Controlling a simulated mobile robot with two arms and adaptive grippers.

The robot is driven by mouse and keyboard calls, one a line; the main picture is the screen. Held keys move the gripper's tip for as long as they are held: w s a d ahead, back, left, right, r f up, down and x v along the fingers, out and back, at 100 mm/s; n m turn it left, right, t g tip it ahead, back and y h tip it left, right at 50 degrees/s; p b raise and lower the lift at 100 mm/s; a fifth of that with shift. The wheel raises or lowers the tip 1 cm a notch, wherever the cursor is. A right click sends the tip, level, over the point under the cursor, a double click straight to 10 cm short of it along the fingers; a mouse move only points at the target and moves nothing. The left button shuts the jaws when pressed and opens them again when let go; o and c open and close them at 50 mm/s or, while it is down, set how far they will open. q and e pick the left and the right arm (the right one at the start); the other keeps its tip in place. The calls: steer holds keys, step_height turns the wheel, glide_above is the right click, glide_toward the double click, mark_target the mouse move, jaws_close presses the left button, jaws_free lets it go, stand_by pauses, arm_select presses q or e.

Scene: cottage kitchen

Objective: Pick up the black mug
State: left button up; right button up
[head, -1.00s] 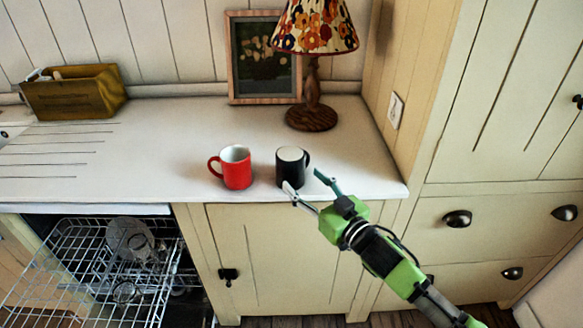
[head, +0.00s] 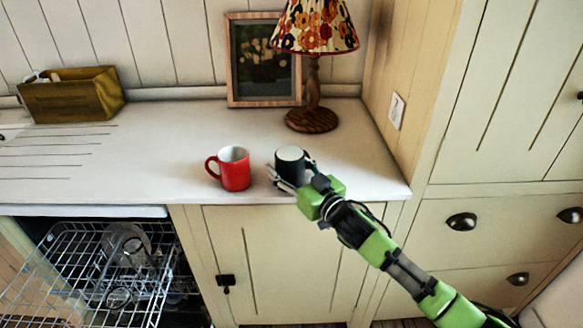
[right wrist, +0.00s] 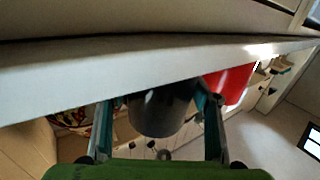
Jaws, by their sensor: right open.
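The black mug (head: 289,166) with a white inside stands upright near the front edge of the counter in the head view. My right gripper (head: 291,175) is open at the mug, with one finger on each side of it. The fingers partly hide the mug's lower part and handle. In the right wrist view the black mug (right wrist: 160,112) sits between the two spread fingers of my gripper (right wrist: 158,118). I cannot tell whether either finger touches it. My left gripper is not in view.
A red mug (head: 235,171) stands close to the left of the black mug; it also shows in the right wrist view (right wrist: 232,85). A lamp (head: 312,95) and a framed picture (head: 264,65) stand behind. An open dishwasher rack (head: 85,280) is below left.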

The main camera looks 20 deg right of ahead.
mark_target(288, 153)
steer(key=c, duration=1)
steer(key=shift+r, duration=0.55)
steer(key=shift+c, duration=0.8)
step_height(288, 153, up, 2)
steer(key=shift+r, duration=0.15)
steer(key=s+a+r+p, duration=0.2)
steer(key=s+r+p, duration=0.3)
steer(key=s, duration=0.4)
steer(key=s+a+r+p, duration=0.3)
steer(key=s+r+p, duration=0.2)
steer(key=s, duration=0.5)
steer(key=s+a+r+p, duration=0.2)
steer(key=s+r+p, duration=0.2)
steer(key=s+p, duration=0.3)
steer(key=s, duration=0.3)
steer(key=shift+a+r, duration=0.4)
